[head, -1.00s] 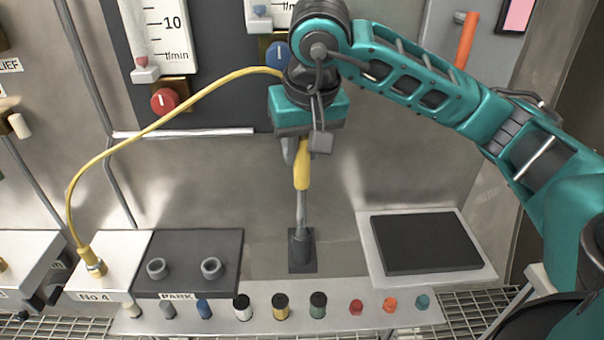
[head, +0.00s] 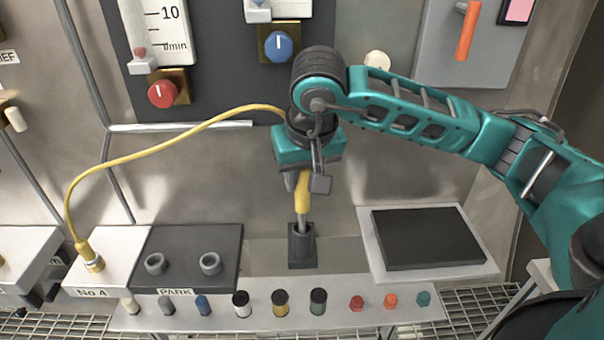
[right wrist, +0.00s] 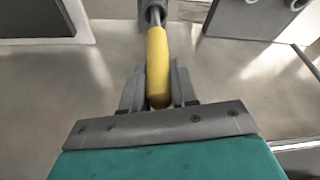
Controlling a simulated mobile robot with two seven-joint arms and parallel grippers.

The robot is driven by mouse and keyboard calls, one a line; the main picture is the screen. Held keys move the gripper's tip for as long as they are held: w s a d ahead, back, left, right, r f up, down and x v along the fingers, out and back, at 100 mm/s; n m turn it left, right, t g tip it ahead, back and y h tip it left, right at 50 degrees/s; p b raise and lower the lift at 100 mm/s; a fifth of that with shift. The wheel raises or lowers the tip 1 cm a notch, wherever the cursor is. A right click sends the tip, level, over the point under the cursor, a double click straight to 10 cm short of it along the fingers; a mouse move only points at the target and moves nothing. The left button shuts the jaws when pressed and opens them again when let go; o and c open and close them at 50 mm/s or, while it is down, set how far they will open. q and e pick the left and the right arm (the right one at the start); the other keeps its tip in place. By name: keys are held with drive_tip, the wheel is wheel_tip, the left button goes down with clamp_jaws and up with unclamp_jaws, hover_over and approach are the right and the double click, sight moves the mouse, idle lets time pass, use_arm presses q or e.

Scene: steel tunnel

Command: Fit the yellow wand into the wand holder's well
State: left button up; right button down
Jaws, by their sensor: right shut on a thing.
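The yellow wand (head: 302,192) hangs nearly upright below my right gripper (head: 303,176), which is shut on its yellow handle. In the right wrist view the handle (right wrist: 158,65) sits between the two fingers of my right gripper (right wrist: 158,92). The wand's grey metal shaft meets the top of the dark wand holder (head: 302,250). Its lower end is hidden in the holder, and I cannot tell how deep it reaches. A yellow hose (head: 150,152) runs from the wand's top to a brass fitting (head: 90,258) on the No 4 block. My left gripper is out of view.
The dark PARK block (head: 190,245) with two ring sockets stands left of the holder. A white-framed black pad (head: 425,240) lies to the right. Several coloured knobs line the front ledge (head: 260,318). A panel with red (head: 162,94) and blue (head: 279,46) knobs stands behind.

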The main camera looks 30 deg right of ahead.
drive_tip(key=shift+f, duration=0.35)
drive_tip(key=c, duration=0.9)
unclamp_jaws()
drive_tip(key=shift+o, duration=0.2)
drive_tip(key=shift+r, duration=0.15)
